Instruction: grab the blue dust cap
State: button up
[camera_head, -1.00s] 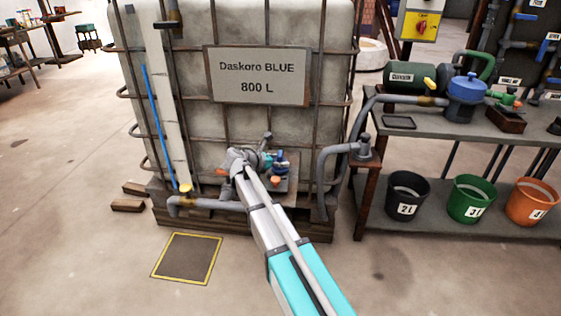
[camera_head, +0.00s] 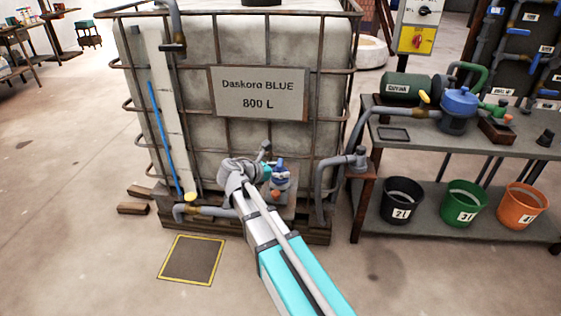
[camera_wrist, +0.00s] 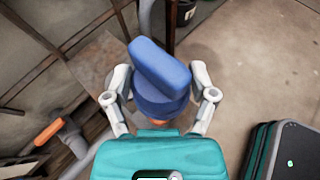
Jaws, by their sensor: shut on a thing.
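The blue dust cap (camera_wrist: 160,72), a round cap with a thick raised grip bar, sits between the two grey fingers of my gripper (camera_wrist: 160,98) in the wrist view. The fingers are shut on its sides. A bit of orange shows just below the cap; what lies under it is mostly hidden. In the head view my gripper (camera_head: 270,172) is low at the front of the caged tank, and the blue cap (camera_head: 281,164) shows beside it, partly hidden by my arm. I cannot tell whether the cap is still seated on the fitting.
The white tank (camera_head: 190,60) labelled Daskoro BLUE stands behind in a metal cage. A grey pipe (camera_head: 335,170) rises close on the right. A bench (camera_head: 420,138) with a blue-topped pump (camera_head: 459,105) and several buckets below stands further right. The floor at left is open.

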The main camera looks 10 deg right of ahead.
jog(key=shift+s+a+r+p, duration=0.15)
jog(key=shift+s+r+p, duration=0.1)
jog(key=shift+s, duration=0.35)
jog(key=shift+s+a+r+p, duration=0.1)
jog(key=shift+s+r, duration=0.2)
jog(key=shift+s, duration=0.3)
jog(key=shift+s+a+r+p, duration=0.15)
jog(key=shift+s+r+p, duration=0.1)
jog(key=shift+s, duration=0.35)
